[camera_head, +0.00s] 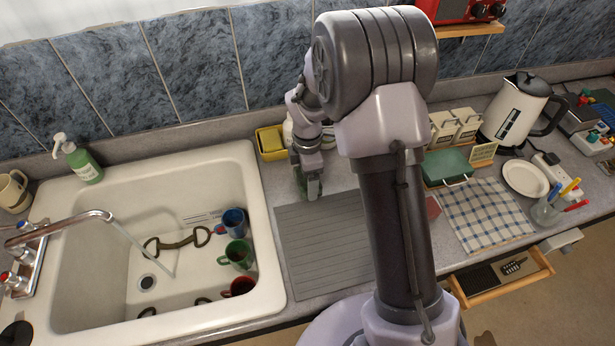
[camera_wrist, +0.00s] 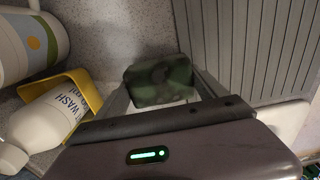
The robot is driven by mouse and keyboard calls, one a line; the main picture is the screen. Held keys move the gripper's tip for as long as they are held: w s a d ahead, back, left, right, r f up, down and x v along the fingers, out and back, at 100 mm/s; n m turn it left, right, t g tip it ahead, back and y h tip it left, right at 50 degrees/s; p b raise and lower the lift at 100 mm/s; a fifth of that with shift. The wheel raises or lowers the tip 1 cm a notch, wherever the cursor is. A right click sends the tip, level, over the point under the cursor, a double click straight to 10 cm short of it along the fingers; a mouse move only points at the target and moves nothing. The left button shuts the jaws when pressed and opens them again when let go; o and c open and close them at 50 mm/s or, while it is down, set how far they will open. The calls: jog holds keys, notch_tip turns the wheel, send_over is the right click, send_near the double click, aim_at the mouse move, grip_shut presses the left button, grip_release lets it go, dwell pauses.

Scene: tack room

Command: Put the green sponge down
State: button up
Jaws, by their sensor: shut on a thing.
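The green sponge (camera_wrist: 158,82) is a dark, mottled green block between my gripper's two fingers in the wrist view. My gripper (camera_head: 308,184) is shut on it, over the counter strip behind the grey ribbed mat (camera_head: 322,250) and right of the sink. In the head view the sponge (camera_head: 314,188) shows as a small dark green patch at the fingertips. The mat's edge (camera_wrist: 240,45) lies just right of the sponge in the wrist view. I cannot tell whether the sponge touches the counter.
A yellow holder (camera_head: 268,141) stands left of my gripper by the wall. A white wash bottle (camera_wrist: 50,118) and a patterned cup (camera_wrist: 28,45) are close in the wrist view. The sink (camera_head: 258,215) holds several mugs. The ribbed mat is clear where visible.

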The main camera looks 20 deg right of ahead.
jog(key=shift+f, duration=0.4)
jog(key=o, duration=0.9)
jog(key=s+a+r+m+t+p, duration=0.1)
jog(key=s+r+m+p, duration=0.15)
jog(key=r, duration=0.85)
jog(key=s+r+m+t+p, duration=0.1)
jog(key=s+r+m, duration=0.25)
jog(key=r, duration=0.85)
jog(key=s+a+r+m+t, duration=0.1)
jog(key=s+r+m, duration=0.1)
jog(key=s+m, duration=0.3)
jog(key=s+a+r+m+t+y, duration=0.1)
jog(key=s+r+m, duration=0.1)
jog(key=s+m, duration=0.4)
jog(key=s+a+r+m+t+y, duration=0.1)
jog(key=s+r+m, duration=0.1)
jog(key=s+m, duration=0.3)
jog(key=shift+s+r+t, duration=0.2)
jog(key=shift+s+t, duration=0.2)
jog(key=shift+s, duration=0.75)
